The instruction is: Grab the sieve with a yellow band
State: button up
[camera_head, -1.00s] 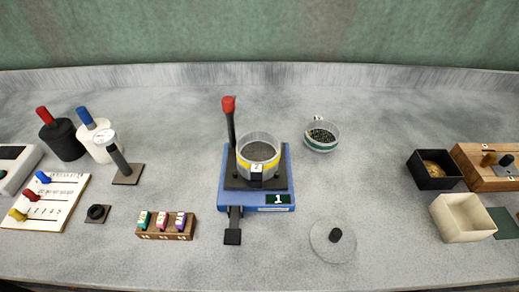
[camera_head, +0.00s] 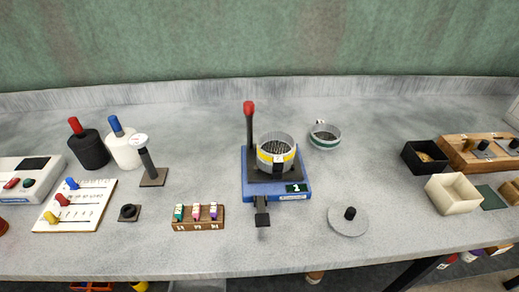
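The sieve with a yellow band (camera_head: 264,157) is a round, clear-walled cup with a black tab at its front. It sits upright on the black plate of a blue device (camera_head: 249,187), near the middle of the bench. A second sieve, with a green band (camera_head: 324,142), stands on the bench behind and to the right of it. My gripper is not in view.
A red-topped lever (camera_head: 249,122) rises just behind and left of the yellow-banded sieve. A round lid (camera_head: 348,221) lies at front right. A small wooden rack (camera_head: 199,225) stands at front left. Bottles are at left, boxes (camera_head: 453,193) at right.

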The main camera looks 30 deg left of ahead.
aim_at(275, 148)
jog(key=u, duration=0.3)
jog(key=i, duration=0.15)
jog(key=u, duration=2.5)
jog(key=k, duration=1)
jog(key=z, duration=0.75)
jog(key=i, duration=1)
jog(key=u, duration=0.05)
